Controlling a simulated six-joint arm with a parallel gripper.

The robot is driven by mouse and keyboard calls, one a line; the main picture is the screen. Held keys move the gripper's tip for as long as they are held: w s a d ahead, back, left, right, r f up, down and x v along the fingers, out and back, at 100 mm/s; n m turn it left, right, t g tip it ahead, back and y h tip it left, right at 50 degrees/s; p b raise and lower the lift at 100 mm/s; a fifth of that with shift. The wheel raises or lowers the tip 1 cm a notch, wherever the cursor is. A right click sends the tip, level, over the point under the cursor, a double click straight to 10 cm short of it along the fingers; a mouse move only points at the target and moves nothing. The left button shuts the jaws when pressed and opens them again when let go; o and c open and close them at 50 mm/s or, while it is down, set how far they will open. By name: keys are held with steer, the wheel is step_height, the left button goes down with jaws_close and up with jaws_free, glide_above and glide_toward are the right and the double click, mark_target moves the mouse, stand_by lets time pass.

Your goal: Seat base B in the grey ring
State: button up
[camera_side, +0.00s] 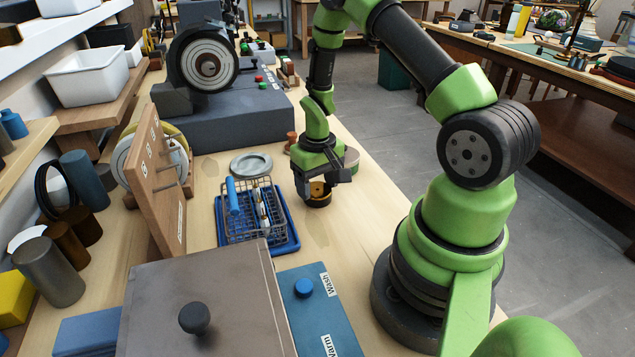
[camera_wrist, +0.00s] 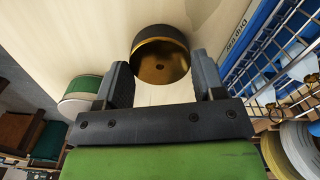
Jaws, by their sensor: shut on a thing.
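My gripper (camera_side: 319,184) is low over the bench, to the right of the wire basket. It is shut on a round base (camera_side: 318,201) with a dark outer wall and a brass-coloured inside. In the wrist view the base (camera_wrist: 160,62) sits between the two fingertips, its hollow brass side with a small central hole facing the camera. No letter is readable on it, so I cannot confirm that it is base B. The grey ring (camera_side: 251,164) lies flat on the bench behind the basket, to the left of my gripper and apart from it. Its middle looks empty.
A wire basket (camera_side: 249,210) with a blue-handled tool stands in a blue tray (camera_side: 286,246). A green-topped round piece (camera_wrist: 83,87) is close behind my gripper. A wooden knob-like piece (camera_side: 291,140) stands near the ring. An upright wooden board (camera_side: 160,180) is at left. The bench's right side is clear.

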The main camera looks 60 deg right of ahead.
steer(key=shift+r, duration=2.45)
steer(key=shift+a+r, duration=0.1)
steer(key=w+a+r+n, duration=0.2)
steer(key=a+r+n, duration=0.4)
steer(key=a+r, duration=0.65)
steer(key=m, duration=0.6)
glide_above(312, 214)
step_height(312, 214, down, 12)
steer(key=shift+s+f, duration=0.1)
steer(key=shift+f, duration=2.65)
steer(key=shift+f, duration=0.1)
